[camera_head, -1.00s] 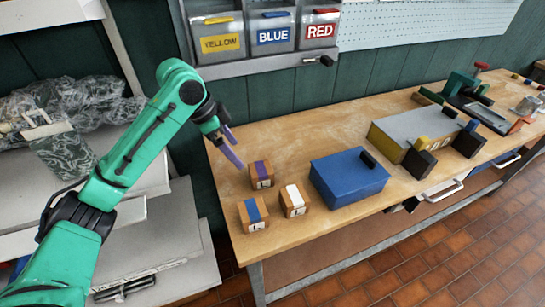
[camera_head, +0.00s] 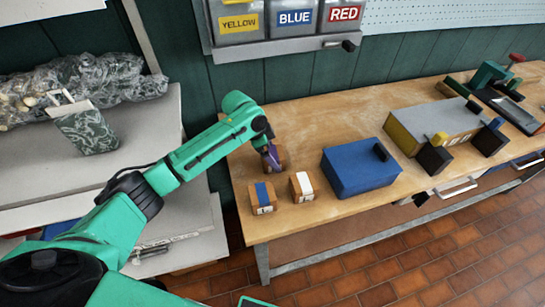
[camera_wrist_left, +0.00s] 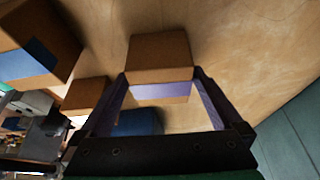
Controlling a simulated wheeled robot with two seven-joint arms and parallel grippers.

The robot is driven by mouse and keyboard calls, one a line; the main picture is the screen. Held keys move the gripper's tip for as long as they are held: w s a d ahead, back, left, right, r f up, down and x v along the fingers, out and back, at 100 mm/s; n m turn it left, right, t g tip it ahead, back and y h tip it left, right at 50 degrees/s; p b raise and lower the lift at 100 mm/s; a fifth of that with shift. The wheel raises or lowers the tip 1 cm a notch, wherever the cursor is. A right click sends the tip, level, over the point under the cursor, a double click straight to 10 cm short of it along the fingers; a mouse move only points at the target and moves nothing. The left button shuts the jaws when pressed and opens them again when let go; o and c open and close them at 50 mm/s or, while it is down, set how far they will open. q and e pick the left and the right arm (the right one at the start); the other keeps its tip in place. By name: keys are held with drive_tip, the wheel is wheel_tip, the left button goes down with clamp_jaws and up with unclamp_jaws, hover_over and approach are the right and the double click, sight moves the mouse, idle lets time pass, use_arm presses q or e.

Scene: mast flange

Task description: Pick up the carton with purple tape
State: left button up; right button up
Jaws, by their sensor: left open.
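The small brown carton with purple tape (camera_head: 281,154) stands on the wooden bench, partly hidden behind my left gripper (camera_head: 271,160). In the left wrist view the carton (camera_wrist_left: 160,58) sits upper centre, its purple tape band (camera_wrist_left: 160,91) facing the gripper. My left gripper (camera_wrist_left: 161,80) is open, with one purple finger at each side of the carton. The fingertips look level with its near sides; I cannot tell whether they touch. My right gripper is out of view.
A blue-taped carton (camera_head: 262,198) and a white-taped carton (camera_head: 302,187) stand close in front. A blue box (camera_head: 359,170) is to the right, with a grey-topped yellow box (camera_head: 432,122) beyond. Labelled bins (camera_head: 293,18) hang above the bench. Grey shelves (camera_head: 150,140) are at left.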

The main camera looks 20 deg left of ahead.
use_arm(q)
drive_tip(key=shift+w, duration=0.1)
drive_tip(key=c, duration=1.5)
